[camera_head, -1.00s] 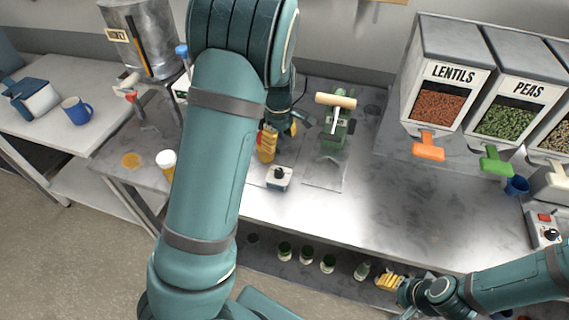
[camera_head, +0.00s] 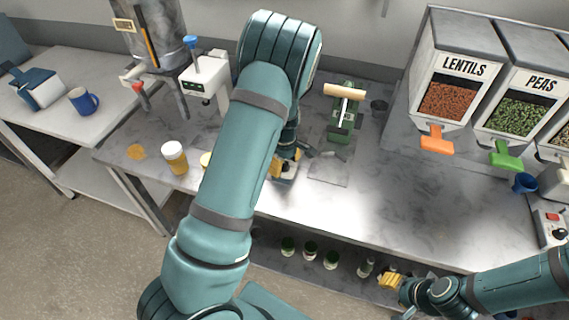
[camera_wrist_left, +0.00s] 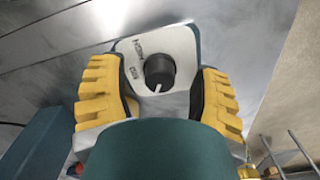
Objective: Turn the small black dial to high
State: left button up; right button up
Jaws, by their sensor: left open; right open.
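The small black dial (camera_wrist_left: 160,70) sits on a white-faced box (camera_wrist_left: 185,42) with faint lettering beside it. In the left wrist view a light pointer mark on the dial points toward the gripper, slightly to the left. My left gripper (camera_wrist_left: 160,95) is open, with a yellow finger on either side of the dial. I see a gap between each finger and the dial. In the head view the left gripper (camera_head: 283,165) is over the box, and my arm and gripper hide most of it. My right gripper (camera_head: 390,281) is at the lower right, low by the shelf and away from the dial.
A green press with a wooden handle (camera_head: 343,90) stands behind the dial box to the right. A white device (camera_head: 206,82) and an orange-and-white jar (camera_head: 174,158) are on the left. Lentils and peas dispensers (camera_head: 455,75) stand at right. The middle counter (camera_head: 400,205) is clear.

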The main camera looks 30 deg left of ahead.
pick_arm(q)
grip_shut()
